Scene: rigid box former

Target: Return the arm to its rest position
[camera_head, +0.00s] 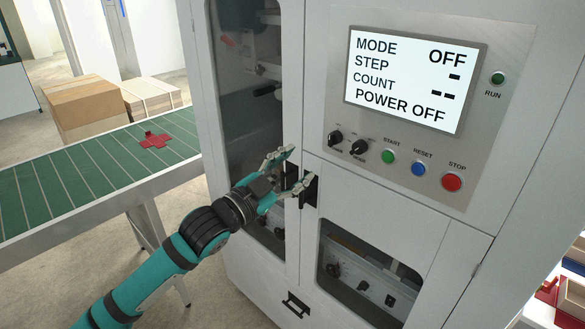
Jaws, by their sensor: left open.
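The box former machine (330,240) is a large light-grey cabinet. Its screen (402,80) reads MODE OFF, POWER OFF, with dashes for STEP and COUNT. My left arm reaches in from the lower left. My left gripper (291,172) is open in front of the cabinet, around the height of a black door handle (309,190). I cannot tell whether its fingers touch the handle. The right gripper is not in view.
A green conveyor (95,168) carrying a red cross-shaped blank (155,140) stands at left. Cardboard boxes (85,102) sit behind it. Below the screen are a green start button (389,156), a blue reset button (418,169) and a red stop button (452,182).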

